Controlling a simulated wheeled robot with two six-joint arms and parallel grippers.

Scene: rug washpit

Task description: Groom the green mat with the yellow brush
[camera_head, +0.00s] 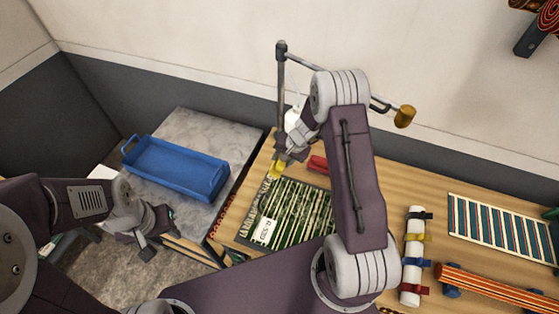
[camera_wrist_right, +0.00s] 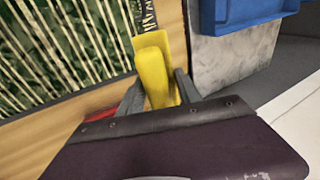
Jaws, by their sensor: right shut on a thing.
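The green mat (camera_head: 312,215), with pale stripes and a white label, lies flat on the wooden table, partly hidden by my right arm. It also fills the upper left of the right wrist view (camera_wrist_right: 50,45). My right gripper (camera_head: 281,161) is shut on the yellow brush (camera_head: 275,171) at the mat's far left corner. In the right wrist view the brush (camera_wrist_right: 153,70) stands between the two fingers, its far end over the mat's edge; I cannot tell if it touches. My left gripper (camera_head: 150,240) looks open and empty, low at the left, away from the mat.
A blue tray (camera_head: 180,170) sits on a grey slab left of the table. A red object (camera_head: 318,163) lies behind the mat. A metal post (camera_head: 281,85) with a crossbar rises behind. A strapped white roll (camera_head: 412,255), a striped rug (camera_head: 500,230) and an orange roll (camera_head: 490,284) lie right.

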